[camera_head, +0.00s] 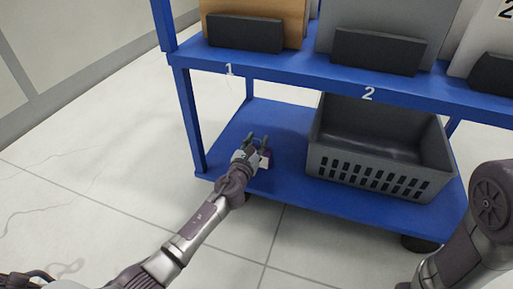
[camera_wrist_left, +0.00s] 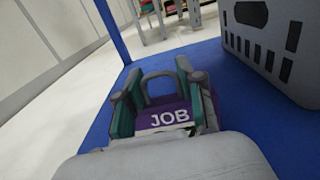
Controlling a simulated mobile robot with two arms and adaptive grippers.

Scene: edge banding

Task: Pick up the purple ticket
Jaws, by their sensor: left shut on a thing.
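The purple ticket (camera_wrist_left: 165,117) carries the white word "JOB" and lies at the lower blue shelf, left of the grey crate. In the head view a small purple part of it (camera_head: 266,158) shows beside my left gripper (camera_head: 257,143). My left gripper (camera_wrist_left: 164,88) has its green-padded fingers on both sides of the ticket and is shut on it. A grey loop shows between the fingers just beyond the ticket. The lower part of the ticket is hidden by my wrist. Of my right arm only a link shows at the right edge; its gripper is out of view.
A grey slotted crate (camera_head: 370,174) stands on the right of the lower blue shelf (camera_head: 285,128); it also shows in the left wrist view (camera_wrist_left: 268,70). A blue post (camera_head: 187,115) rises at the left. The upper shelf (camera_head: 300,70), marked 1 and 2, hangs above.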

